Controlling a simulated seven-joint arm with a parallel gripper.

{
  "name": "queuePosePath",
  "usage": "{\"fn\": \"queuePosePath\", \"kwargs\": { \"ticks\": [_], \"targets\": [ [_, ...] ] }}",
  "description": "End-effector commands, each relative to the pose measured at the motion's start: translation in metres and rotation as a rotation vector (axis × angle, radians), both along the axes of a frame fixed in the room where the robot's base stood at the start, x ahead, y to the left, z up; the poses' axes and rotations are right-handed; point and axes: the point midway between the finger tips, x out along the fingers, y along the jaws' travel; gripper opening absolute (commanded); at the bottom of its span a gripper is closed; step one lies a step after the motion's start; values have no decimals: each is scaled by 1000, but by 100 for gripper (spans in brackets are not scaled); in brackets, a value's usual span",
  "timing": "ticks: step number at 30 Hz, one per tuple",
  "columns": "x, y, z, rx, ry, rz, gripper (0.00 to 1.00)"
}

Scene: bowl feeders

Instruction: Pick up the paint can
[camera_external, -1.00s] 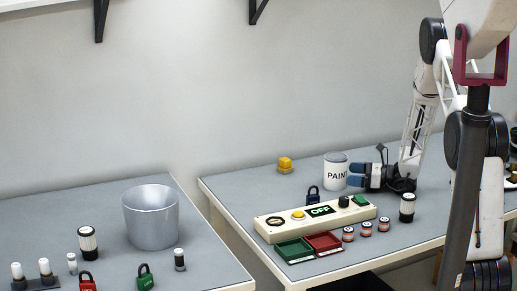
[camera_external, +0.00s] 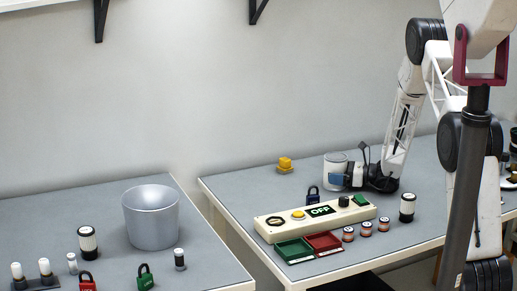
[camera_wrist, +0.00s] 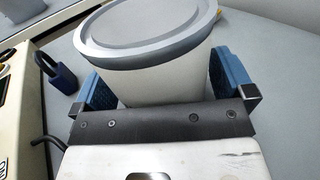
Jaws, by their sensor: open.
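The paint can (camera_external: 335,160) is white with a grey lid and stands upright on the right table. In the wrist view the paint can (camera_wrist: 150,45) fills the space between the two blue fingers, with its lid tilted toward the camera. My gripper (camera_external: 338,180) reaches it from the right and is open around the can's body. In the wrist view my gripper (camera_wrist: 160,85) has one finger on each side of the can. A small gap shows beside the left finger; contact on the right is hard to tell.
A dark blue padlock (camera_external: 313,195) stands just in front of the can. A control panel (camera_external: 284,226) with an OFF display lies nearer. Green (camera_external: 293,252) and red (camera_external: 323,244) trays sit before it. A metal bucket (camera_external: 150,218) stands on the left table.

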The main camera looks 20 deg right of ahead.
Motion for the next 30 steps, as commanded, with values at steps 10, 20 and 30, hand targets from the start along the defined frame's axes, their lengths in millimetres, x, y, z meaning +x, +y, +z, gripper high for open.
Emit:
{"fn": "queuePosePath", "kwargs": {
  "ticks": [10,20,30],
  "targets": [
    [0,0,0,0,0,0,95],
    [0,0,0,0,0,0,45],
    [0,0,2,0,-1,0,44]
  ]
}}
